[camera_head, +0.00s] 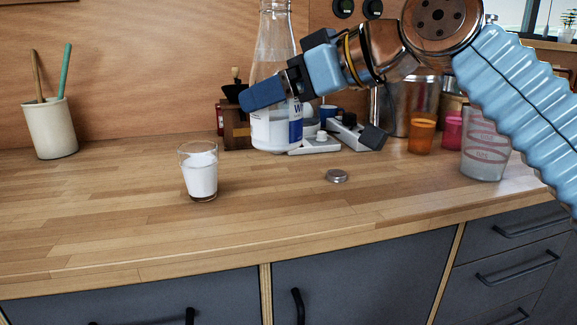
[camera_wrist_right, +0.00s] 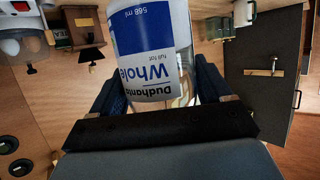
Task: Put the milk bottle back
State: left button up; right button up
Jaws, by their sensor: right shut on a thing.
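The milk bottle (camera_head: 273,50) is clear glass with a blue and white label and some milk in its lower part. It is upright at the back of the wooden counter; I cannot tell whether its base touches the wood. My right gripper (camera_head: 264,96) is shut on its middle, coming from the right. In the right wrist view the bottle's label (camera_wrist_right: 150,50) shows upside down between the fingers. A glass of milk (camera_head: 200,177) stands in front and to the left. A small round metal cap (camera_head: 336,176) lies to the right. My left gripper is not in view.
A cream utensil cup (camera_head: 50,130) stands at the back left. Close behind the bottle are a dark wooden grinder (camera_head: 236,120) and a grey-white device (camera_head: 318,144). Orange (camera_head: 421,135) and pink cups and a measuring jug (camera_head: 484,145) stand right. The front counter is clear.

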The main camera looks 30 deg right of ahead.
jog(key=shift+s+d+r, duration=0.2)
jog(key=shift+d+r, duration=0.25)
jog(key=shift+r, duration=0.05)
jog(key=shift+w+d, duration=0.15)
jog(key=shift+d, duration=0.15)
jog(key=shift+w+d+f, duration=1.2)
jog(key=shift+w+f, duration=0.65)
jog(key=shift+f, duration=0.3)
jog(key=shift+w+d+f, duration=1.2)
jog(key=shift+w+f, duration=0.65)
jog(key=shift+f, duration=0.3)
jog(key=shift+w+d+f, duration=1.2)
jog(key=shift+w+f, duration=0.65)
jog(key=shift+f, duration=0.3)
jog(key=shift+f+b, duration=0.15)
jog(key=shift+b, duration=0.2)
jog(key=o, duration=1.6)
jog(key=shift+c, duration=0.2)
